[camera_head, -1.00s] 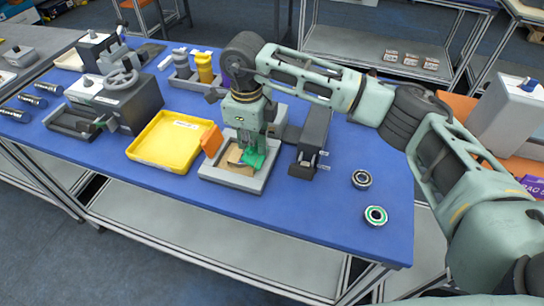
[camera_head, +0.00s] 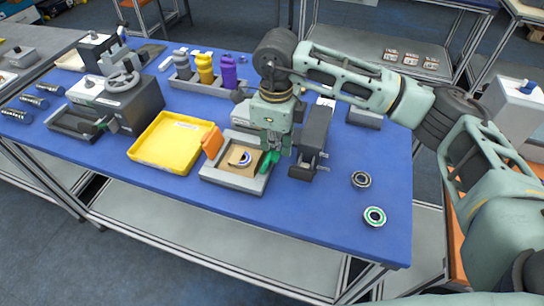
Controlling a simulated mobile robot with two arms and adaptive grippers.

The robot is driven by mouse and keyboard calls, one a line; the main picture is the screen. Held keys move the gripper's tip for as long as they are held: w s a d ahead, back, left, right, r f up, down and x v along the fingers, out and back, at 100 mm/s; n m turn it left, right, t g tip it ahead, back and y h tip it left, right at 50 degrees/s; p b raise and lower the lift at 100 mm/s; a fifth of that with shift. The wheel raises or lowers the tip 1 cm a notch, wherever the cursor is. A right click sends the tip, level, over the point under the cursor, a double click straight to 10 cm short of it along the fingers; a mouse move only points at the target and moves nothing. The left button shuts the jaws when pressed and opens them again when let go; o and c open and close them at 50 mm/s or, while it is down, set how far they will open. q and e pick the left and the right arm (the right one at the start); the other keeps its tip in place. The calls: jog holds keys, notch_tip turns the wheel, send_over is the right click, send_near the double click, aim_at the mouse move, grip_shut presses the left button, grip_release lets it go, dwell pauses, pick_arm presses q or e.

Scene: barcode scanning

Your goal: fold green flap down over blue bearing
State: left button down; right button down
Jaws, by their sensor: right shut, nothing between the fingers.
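A grey fixture (camera_head: 224,178) stands on the blue table with a tan insert in it. The blue bearing (camera_head: 245,159) lies on the insert and is uncovered. The green flap (camera_head: 267,163) stands raised at the fixture's right edge, just beside my right fingertips; I cannot tell whether they touch it. An orange flap (camera_head: 212,142) stands up at the fixture's left edge. My right gripper (camera_head: 279,154) points down, shut and empty, over the fixture's right side. My left gripper is not in view.
A yellow tray (camera_head: 142,155) is left of the fixture. A dark block-shaped device (camera_head: 313,140) stands close on the right. Two loose bearings, one grey (camera_head: 361,179) and one green-ringed (camera_head: 375,216), lie farther right. Yellow and purple bottles (camera_head: 228,70) stand behind.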

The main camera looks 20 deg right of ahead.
jog(key=shift+s+d+r, duration=0.15)
jog(key=shift+s+d, duration=0.05)
jog(key=shift+d, duration=0.25)
jog(key=shift+d+r, duration=0.1)
jog(key=shift+r, duration=0.2)
notch_tip(320, 180, up, 8)
jog(key=p, duration=0.3)
jog(key=shift+s+d+f+p, duration=0.15)
jog(key=shift+s+p, duration=0.1)
jog(key=shift+p, duration=0.15)
